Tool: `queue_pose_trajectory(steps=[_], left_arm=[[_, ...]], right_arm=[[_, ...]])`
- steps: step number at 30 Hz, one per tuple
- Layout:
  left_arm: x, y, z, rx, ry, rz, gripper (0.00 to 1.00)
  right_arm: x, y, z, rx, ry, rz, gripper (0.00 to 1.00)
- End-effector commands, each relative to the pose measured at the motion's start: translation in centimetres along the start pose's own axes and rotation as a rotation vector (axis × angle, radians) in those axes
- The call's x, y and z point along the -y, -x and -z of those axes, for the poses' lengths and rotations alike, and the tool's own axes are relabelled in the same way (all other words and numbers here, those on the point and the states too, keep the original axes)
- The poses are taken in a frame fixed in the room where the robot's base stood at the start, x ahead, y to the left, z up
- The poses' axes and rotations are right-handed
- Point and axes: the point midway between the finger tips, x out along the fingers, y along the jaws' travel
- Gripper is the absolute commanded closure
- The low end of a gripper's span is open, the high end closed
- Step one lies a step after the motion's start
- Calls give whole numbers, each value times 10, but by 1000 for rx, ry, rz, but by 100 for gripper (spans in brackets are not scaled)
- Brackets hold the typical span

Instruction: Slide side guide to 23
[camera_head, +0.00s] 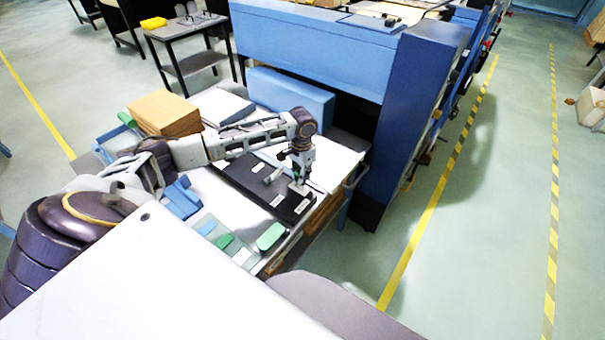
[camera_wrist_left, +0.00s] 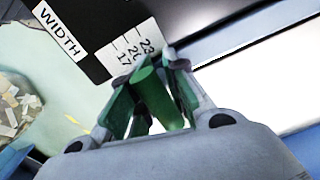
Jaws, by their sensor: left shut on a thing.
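A black panel (camera_head: 250,179) with white labels lies on the work table, below my left gripper (camera_head: 300,186). In the left wrist view the panel (camera_wrist_left: 105,14) carries a WIDTH label (camera_wrist_left: 59,32) and a white scale (camera_wrist_left: 128,46) reading 17, 20 and 23. My left gripper (camera_wrist_left: 152,92) is shut on a green cylindrical grip (camera_wrist_left: 158,100), taken as the side guide's handle. The grip stands close to the scale, near the 20 and 23 marks; its exact reading cannot be told. The fingers hide the guide's lower part. My right gripper is out of view.
A brown stack (camera_head: 165,113) and a white stack (camera_head: 221,106) stand at the table's back left. A blue machine (camera_head: 310,45) rises behind. A green object (camera_head: 270,236) lies near the front edge. Blue pieces (camera_head: 181,197) lie left of the panel.

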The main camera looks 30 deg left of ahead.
Motion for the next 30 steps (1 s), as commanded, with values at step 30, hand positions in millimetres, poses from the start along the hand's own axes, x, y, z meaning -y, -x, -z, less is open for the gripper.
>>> queue_pose_trajectory(steps=[30], left_arm=[[0, 19, 3, -9, -1, 1, 68]], right_arm=[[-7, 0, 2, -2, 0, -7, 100]])
